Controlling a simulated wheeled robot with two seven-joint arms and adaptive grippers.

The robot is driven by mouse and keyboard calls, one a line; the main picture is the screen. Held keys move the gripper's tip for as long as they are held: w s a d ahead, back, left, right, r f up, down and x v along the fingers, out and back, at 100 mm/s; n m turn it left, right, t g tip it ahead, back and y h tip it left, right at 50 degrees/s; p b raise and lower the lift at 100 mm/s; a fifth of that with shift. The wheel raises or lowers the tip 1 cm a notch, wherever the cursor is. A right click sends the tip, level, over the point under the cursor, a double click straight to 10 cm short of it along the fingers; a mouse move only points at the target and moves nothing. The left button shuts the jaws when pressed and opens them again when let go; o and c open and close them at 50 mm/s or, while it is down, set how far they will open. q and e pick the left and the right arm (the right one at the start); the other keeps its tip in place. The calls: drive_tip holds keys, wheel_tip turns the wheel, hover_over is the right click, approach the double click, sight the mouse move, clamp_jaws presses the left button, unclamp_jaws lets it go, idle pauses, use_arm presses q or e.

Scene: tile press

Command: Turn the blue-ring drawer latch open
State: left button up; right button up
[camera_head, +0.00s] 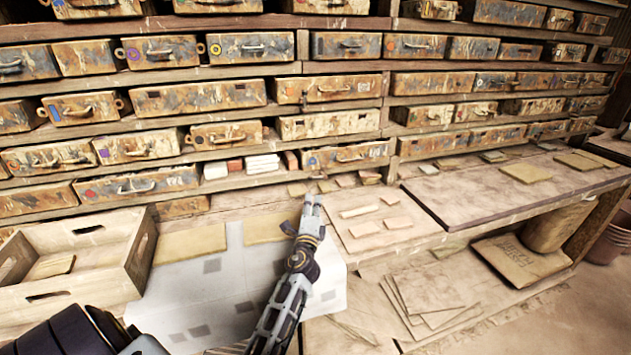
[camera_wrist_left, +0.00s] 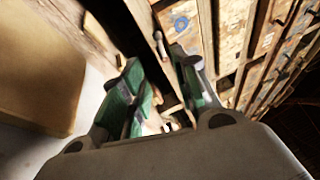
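A pale rounded peg (camera_wrist_left: 160,45), perhaps the latch, stands out just below that ring. My left gripper (camera_head: 313,200) is below and in front of this drawer, pointing up at it. Its green-padded fingers (camera_wrist_left: 160,95) are apart with a gap between them, and nothing is clearly held. My right gripper is out of view.
A wooden crate (camera_head: 75,295) stands on the bench at left, beside a pale sheet (camera_head: 190,290) with grey squares. Small tiles (camera_head: 365,229) lie on a board right of my gripper. Other handled drawers fill the shelf above.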

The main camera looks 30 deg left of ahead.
sight(317, 177)
use_arm(q)
drive_tip(key=x, duration=1.3)
drive_tip(key=shift+r+p, duration=0.15)
drive_tip(key=shift+p, duration=0.2)
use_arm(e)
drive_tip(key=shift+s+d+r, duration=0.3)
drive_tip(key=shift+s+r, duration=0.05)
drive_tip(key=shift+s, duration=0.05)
use_arm(q)
drive_tip(key=shift+w+a, duration=0.1)
drive_tip(key=c, duration=0.7)
clamp_jaws()
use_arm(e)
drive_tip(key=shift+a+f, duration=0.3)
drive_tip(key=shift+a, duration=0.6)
